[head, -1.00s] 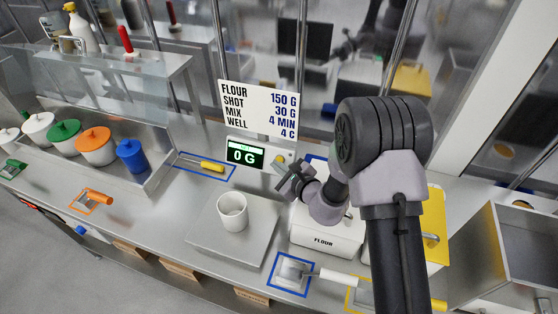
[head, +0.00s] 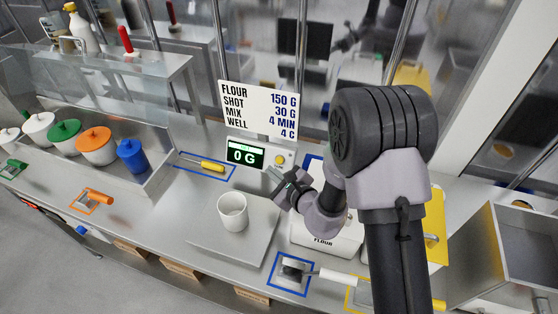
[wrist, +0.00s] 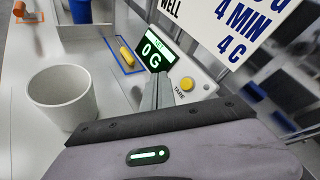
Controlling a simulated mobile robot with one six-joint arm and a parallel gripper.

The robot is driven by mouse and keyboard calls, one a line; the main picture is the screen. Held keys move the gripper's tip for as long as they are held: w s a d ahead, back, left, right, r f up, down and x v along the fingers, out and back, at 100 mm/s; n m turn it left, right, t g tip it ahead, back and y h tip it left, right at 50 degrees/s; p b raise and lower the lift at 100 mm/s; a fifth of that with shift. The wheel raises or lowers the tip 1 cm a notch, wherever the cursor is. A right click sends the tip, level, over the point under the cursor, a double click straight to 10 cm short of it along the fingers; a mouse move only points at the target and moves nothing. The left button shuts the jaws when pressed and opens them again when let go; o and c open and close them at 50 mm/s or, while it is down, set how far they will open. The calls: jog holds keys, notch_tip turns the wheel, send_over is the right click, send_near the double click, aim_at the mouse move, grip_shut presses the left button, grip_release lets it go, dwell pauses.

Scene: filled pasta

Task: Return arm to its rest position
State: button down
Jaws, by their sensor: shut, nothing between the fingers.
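My gripper (head: 273,172) is in front of the scale's display post, just below and left of the yellow button, with its fingers together and nothing between them. In the wrist view the closed fingers (wrist: 157,93) point towards the display (wrist: 152,54), which reads 0 G. The yellow button (wrist: 187,83) is right of the fingertips, apart from them in the picture. My arm is bent over the right side of the counter and hides part of the white flour container (head: 318,236).
A white cup (head: 233,213) stands on the scale plate (head: 262,232), left of my gripper. A recipe sign (head: 258,108) rises behind. A scoop (head: 292,271) lies in a blue outline. A yellow-handled tool (head: 211,166) and several lidded pots, including an orange one (head: 96,147), are left.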

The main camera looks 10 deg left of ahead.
dwell(0.3)
jog(key=s+a+r+n+g+y+b, duration=0.2)
jog(key=s+r+n+g+y+b, duration=0.3)
jog(key=s+r+n+b, duration=0.55)
jog(key=s+d+f+n+h+b, duration=0.2)
jog(key=s+d+h, duration=0.4)
jog(key=d, duration=0.6)
jog(key=s+d+f+n+h+b, duration=0.2)
jog(key=s+d+h, duration=0.4)
jog(key=s+d, duration=0.4)
jog(key=d+n+b, duration=0.1)
jog(key=d+n, duration=0.1)
jog(key=shift+s+n+t, duration=0.3)
jog(key=shift+s+n, duration=0.05)
